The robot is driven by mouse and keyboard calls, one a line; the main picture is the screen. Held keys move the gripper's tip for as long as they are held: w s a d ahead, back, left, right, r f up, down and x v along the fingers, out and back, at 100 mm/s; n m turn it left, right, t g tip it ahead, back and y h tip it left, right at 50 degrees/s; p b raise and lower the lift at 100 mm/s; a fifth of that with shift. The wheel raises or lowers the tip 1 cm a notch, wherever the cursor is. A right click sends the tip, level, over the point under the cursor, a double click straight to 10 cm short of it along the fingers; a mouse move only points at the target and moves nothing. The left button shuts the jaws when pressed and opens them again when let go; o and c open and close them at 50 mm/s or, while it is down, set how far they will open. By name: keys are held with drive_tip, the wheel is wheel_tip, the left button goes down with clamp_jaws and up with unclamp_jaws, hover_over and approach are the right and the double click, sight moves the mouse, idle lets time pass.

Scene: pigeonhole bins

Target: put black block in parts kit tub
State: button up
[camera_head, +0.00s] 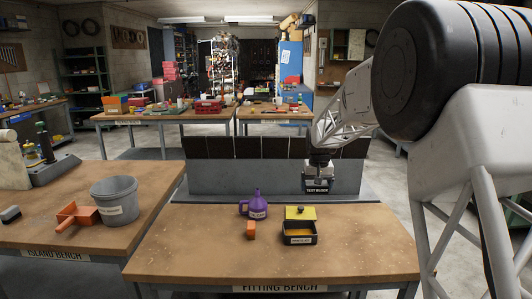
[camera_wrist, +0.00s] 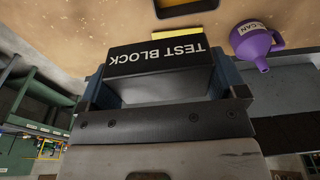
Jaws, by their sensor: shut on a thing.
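The black block, marked TEST BLOCK (camera_head: 317,190), is held in my gripper (camera_head: 318,178), above the back of the fitting bench. In the wrist view the block (camera_wrist: 155,57) sits between the two fingers of my gripper (camera_wrist: 160,85), its white lettering facing the camera. A small black open tub with a white label (camera_head: 299,240) stands on the bench, in front of and below the gripper, with something orange-yellow inside. The label is too small to read surely. Part of this tub shows at the top of the wrist view (camera_wrist: 188,10).
A yellow piece (camera_head: 300,212) lies just behind the tub. A grey unit with dark pigeonholes (camera_head: 235,178) lines the bench's back. The bench front (camera_head: 200,265) is clear.

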drive_tip(key=shift+a, duration=0.1)
drive_tip(key=w+a+f+n+y, duration=0.1)
drive_tip(key=a+f+n, duration=0.3)
drive_tip(key=f+n, duration=0.5)
drive_tip(key=shift+w+a+f, duration=0.25)
drive_tip(key=shift+a+f, duration=0.1)
drive_tip(key=shift+f, duration=0.9)
drive_tip(key=shift+f, duration=0.15)
drive_tip(key=shift+f, duration=1.85)
drive_tip(key=shift+f, duration=0.55)
drive_tip(key=o, duration=1.1)
drive_tip(key=shift+f, duration=0.1)
wheel_tip(320, 180, up, 8)
drive_tip(key=shift+s+d, duration=0.35)
drive_tip(key=shift+f, duration=0.1)
